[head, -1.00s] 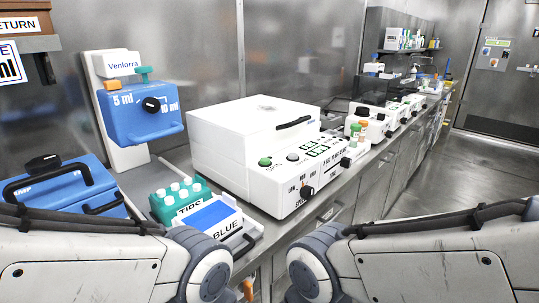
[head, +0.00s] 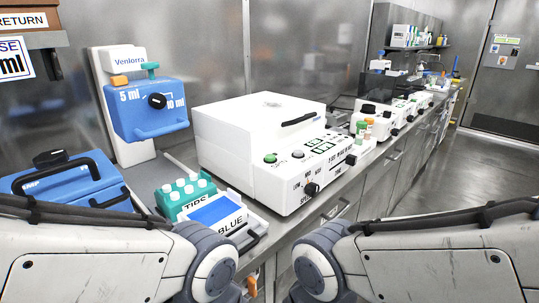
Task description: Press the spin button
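A white box-shaped machine (head: 262,140) with a closed lid and black handle stands on the metal bench in the middle of the head view. Its sloped front panel carries a round green button (head: 270,158), with a small label below it that looks like SPIN. A grey round button (head: 298,154) sits to its right, beside small green displays (head: 324,146). A black speed knob (head: 312,189) is lower on the front. Both my arms reach in from the lower corners, and their grippers are out of view below the frame. Nothing of mine touches the machine.
A teal tip rack (head: 184,196) and a blue-topped box (head: 215,212) stand left of the machine. A blue case (head: 62,190) and a blue 5 ml/10 ml dispenser (head: 147,107) are further left. Small bottles (head: 363,130) stand right of it. Floor is free at right.

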